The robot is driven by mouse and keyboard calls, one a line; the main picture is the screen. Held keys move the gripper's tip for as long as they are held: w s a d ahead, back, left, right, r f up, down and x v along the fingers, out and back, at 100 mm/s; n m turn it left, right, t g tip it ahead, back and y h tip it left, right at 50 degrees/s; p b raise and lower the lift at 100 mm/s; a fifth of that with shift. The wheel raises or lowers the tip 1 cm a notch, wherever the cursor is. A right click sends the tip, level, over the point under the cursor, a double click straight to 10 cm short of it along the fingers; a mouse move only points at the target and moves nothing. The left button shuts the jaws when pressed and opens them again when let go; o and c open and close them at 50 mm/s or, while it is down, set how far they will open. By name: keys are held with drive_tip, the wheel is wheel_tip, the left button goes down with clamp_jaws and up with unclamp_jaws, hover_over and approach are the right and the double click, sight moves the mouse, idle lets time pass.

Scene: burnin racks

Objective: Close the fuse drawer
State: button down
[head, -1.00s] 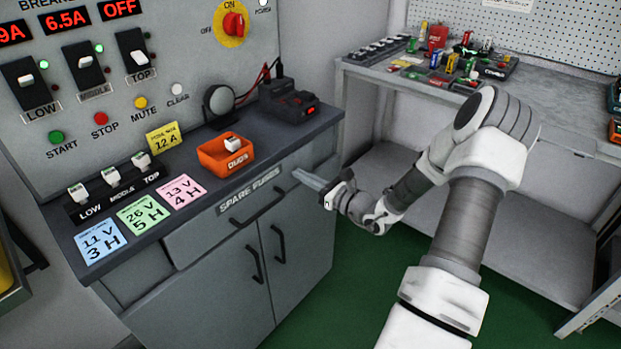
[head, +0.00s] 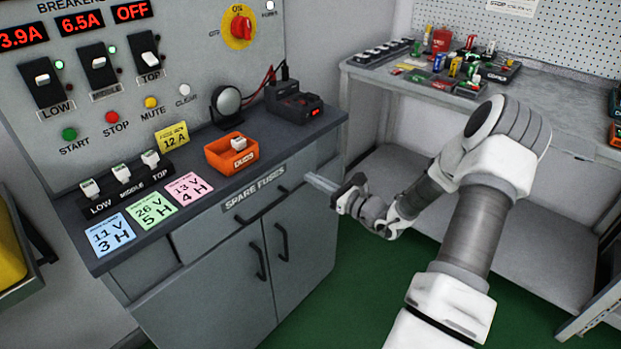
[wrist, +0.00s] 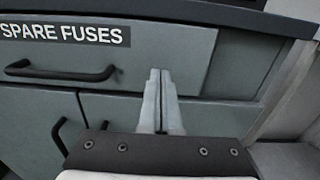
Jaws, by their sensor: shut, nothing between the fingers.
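The fuse drawer (head: 222,219) is the grey drawer labelled SPARE FUSES, under the counter of the grey cabinet. In the wrist view its front (wrist: 190,50) seems to stand slightly proud of the cabinet panel on its right; how far is hard to tell. Its dark bar handle (wrist: 62,73) is left of my fingers. My gripper (head: 309,178) is shut and empty, at the right end of the drawer. In the wrist view its fingertips (wrist: 160,72) point at the drawer front, right of the handle. I cannot tell whether they touch it.
The counter holds an orange bin (head: 215,157), a black charger (head: 293,105) and coloured cards. Two cabinet doors (head: 225,290) below look shut. A workbench (head: 420,85) with small parts stands behind at right. Green floor (head: 360,290) lies open beside the cabinet.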

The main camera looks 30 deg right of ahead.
drive_tip(key=p+v, duration=0.2)
drive_tip(key=v, duration=0.9)
